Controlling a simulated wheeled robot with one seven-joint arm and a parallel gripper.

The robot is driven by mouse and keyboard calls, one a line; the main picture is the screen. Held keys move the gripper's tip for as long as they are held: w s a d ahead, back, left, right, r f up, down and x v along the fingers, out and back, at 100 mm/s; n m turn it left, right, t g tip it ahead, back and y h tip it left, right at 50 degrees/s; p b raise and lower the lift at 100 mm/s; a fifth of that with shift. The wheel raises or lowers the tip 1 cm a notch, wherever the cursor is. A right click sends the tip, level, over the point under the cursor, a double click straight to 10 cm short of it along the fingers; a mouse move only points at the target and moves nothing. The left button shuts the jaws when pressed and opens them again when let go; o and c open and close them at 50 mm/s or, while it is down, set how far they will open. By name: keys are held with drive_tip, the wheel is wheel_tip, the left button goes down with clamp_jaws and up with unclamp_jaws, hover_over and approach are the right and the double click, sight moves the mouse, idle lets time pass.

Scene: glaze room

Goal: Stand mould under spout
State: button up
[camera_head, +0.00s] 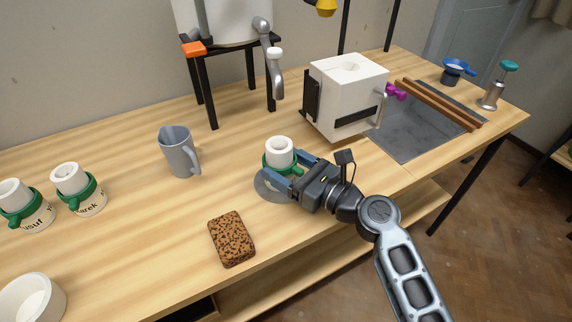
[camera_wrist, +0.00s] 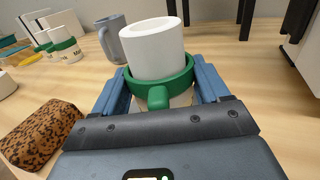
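The mould (camera_head: 280,151) is a white hollow cylinder in a green band, upright at mid-table on or just above a grey disc (camera_head: 264,191). My gripper (camera_head: 284,173) has its blue fingers on both sides of the green band and appears shut on it. In the wrist view the mould (camera_wrist: 152,48) stands between the fingers, its green tab towards me. Its lower part is hidden. The spout (camera_head: 277,82) is a grey bent pipe on the white vessel (camera_head: 228,25), which stands on a black stand behind and above the mould.
Two banded, name-labelled moulds stand at left, one reading "usuf" (camera_head: 38,216) and one "arek" (camera_head: 88,200). A grey jug (camera_head: 179,155), brown speckled sponge (camera_head: 231,239) and white bowl (camera_head: 32,300) are on the table. A white block-like machine (camera_head: 347,80) stands to the right.

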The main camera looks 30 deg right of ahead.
drive_tip(key=o, duration=0.4)
drive_tip(key=shift+r, duration=0.1)
drive_tip(key=v, duration=1.2)
drive_tip(key=shift+b, duration=0.4)
